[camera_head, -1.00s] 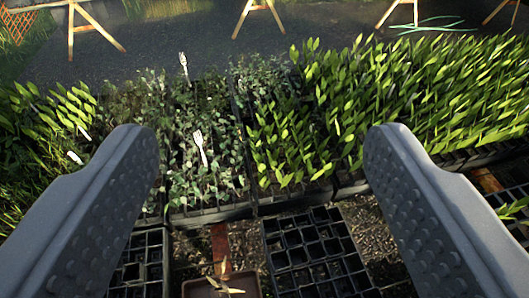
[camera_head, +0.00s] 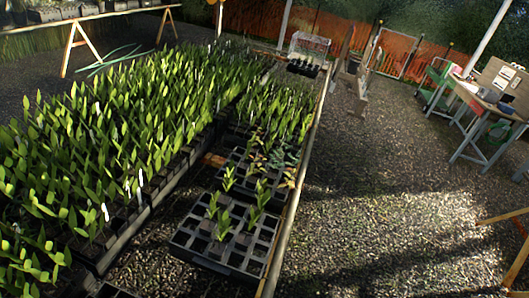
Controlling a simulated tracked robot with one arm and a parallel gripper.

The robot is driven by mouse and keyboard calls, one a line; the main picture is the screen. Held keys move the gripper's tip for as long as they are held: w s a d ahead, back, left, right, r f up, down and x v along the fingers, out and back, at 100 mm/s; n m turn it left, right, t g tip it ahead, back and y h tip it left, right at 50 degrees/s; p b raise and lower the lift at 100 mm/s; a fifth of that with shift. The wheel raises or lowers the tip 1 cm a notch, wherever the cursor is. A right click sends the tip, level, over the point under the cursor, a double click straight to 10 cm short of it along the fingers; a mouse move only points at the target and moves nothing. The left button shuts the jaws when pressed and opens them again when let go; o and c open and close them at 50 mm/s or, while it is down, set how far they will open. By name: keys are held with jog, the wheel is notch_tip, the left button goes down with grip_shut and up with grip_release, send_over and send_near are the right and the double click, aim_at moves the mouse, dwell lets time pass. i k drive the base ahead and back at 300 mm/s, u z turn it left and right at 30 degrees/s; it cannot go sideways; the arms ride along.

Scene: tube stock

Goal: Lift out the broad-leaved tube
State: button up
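Dense trays of upright, bright green leafy plants (camera_head: 120,140) fill the left of the view. A black cell tray (camera_head: 208,258) in the lower middle has many empty cells and several leafy tube plants (camera_head: 223,224) standing upright in it. Behind it, another sparse tray holds small plants, some yellowish and a dark bluish-green clump (camera_head: 285,155). I cannot tell which single plant is the broad-leaved tube. My gripper is out of view.
A pale timber rail (camera_head: 300,165) runs along the right of the trays. White tags (camera_head: 104,212) stand among the plants. A wire cage (camera_head: 309,46) is at the far end. A workbench (camera_head: 488,97) stands at upper right. Open gravel (camera_head: 390,200) lies between.

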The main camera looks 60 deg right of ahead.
aim_at(243, 167)
jog(key=z, duration=1.5)
jog(key=k, duration=0.5)
jog(key=z, duration=1.2)
jog(key=i, duration=3.5)
